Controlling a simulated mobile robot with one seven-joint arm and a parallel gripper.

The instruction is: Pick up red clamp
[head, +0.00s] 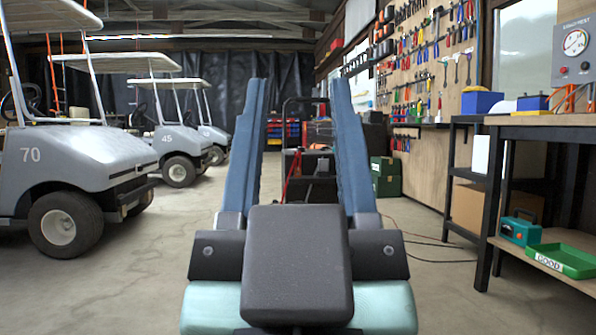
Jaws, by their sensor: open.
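My gripper (298,90) is in the middle of the head view, with its two long blue fingers spread wide apart and nothing held between them. It points ahead down the aisle. I cannot clearly make out a red clamp. Several small red-handled tools hang on the wooden pegboard (462,45) at the right, too small to tell apart. A small upright red item (439,110) stands at the wall shelf below the tools, and I cannot tell what it is. My gripper is well short of the pegboard.
Grey golf carts (62,165) line the left side. A black-framed workbench (560,121) at the right carries blue bins (482,102) and a gauge box; a green tray (562,258) lies on its lower shelf. Dark equipment stands beyond my fingers. Cables cross the floor.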

